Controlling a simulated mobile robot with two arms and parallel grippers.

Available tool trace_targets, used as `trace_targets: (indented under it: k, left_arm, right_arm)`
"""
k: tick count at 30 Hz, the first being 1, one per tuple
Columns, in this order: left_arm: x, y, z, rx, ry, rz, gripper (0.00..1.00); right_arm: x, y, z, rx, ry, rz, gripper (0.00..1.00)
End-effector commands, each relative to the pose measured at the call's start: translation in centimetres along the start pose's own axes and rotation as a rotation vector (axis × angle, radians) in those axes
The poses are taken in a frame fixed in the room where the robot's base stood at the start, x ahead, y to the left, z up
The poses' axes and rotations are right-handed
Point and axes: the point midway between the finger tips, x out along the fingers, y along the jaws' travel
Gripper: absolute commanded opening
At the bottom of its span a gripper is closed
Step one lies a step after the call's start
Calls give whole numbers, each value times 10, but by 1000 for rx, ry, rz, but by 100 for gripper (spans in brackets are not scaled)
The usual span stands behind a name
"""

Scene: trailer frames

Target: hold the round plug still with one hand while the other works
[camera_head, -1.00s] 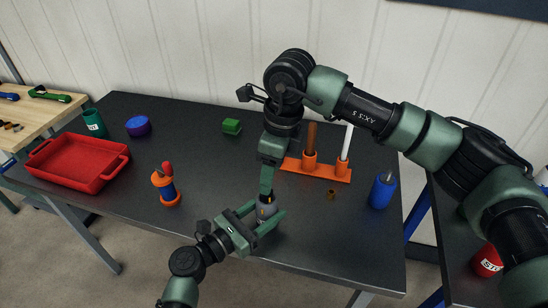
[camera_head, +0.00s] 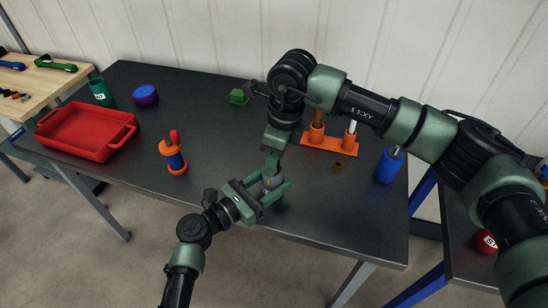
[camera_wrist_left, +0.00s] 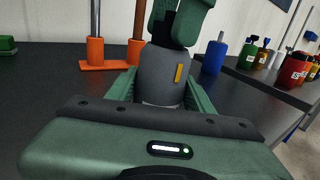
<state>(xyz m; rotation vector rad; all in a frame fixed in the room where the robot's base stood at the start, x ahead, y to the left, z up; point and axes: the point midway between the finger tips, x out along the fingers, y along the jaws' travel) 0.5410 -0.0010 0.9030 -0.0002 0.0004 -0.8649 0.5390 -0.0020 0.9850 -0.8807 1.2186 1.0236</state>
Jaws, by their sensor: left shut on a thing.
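The round plug (camera_head: 268,184) is a grey cylinder with a yellow mark, upright near the table's front edge. It also shows in the left wrist view (camera_wrist_left: 165,78). My left gripper (camera_head: 274,184) is shut on the plug from the front, with one green finger on each side. My right gripper (camera_head: 271,166) points down from above, with its fingers at the plug's top. In the left wrist view the right fingers (camera_wrist_left: 182,25) overlap the top of the plug, and I cannot tell whether they are open or shut.
An orange rack (camera_head: 328,144) with two rods stands behind the plug. A small brown ring (camera_head: 338,167) and a blue bottle (camera_head: 388,165) are to the right. An orange-and-blue piece (camera_head: 174,160) and a red tray (camera_head: 84,146) are left. The black table (camera_head: 220,140) is clear between.

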Motion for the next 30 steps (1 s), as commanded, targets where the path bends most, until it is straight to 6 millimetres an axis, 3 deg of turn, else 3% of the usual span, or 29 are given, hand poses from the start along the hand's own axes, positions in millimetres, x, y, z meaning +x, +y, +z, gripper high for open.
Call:
trace_targets:
  k: [5, 26, 27, 30]
  left_arm:
    - [0, 0, -1, 0, 1, 0, 5]
    - [0, 1, -1, -1, 2, 4, 5]
    - [0, 1, -1, -1, 2, 4, 5]
    - [0, 1, -1, -1, 3, 4, 5]
  right_arm:
    - [-1, -1, 0, -71, 1, 10, 0]
    - [-1, 1, 1, -1143, -1, 175, 0]
    - [-1, 1, 1, -1172, -2, 180, 32]
    - [-1, 1, 0, -1164, -3, 178, 55]
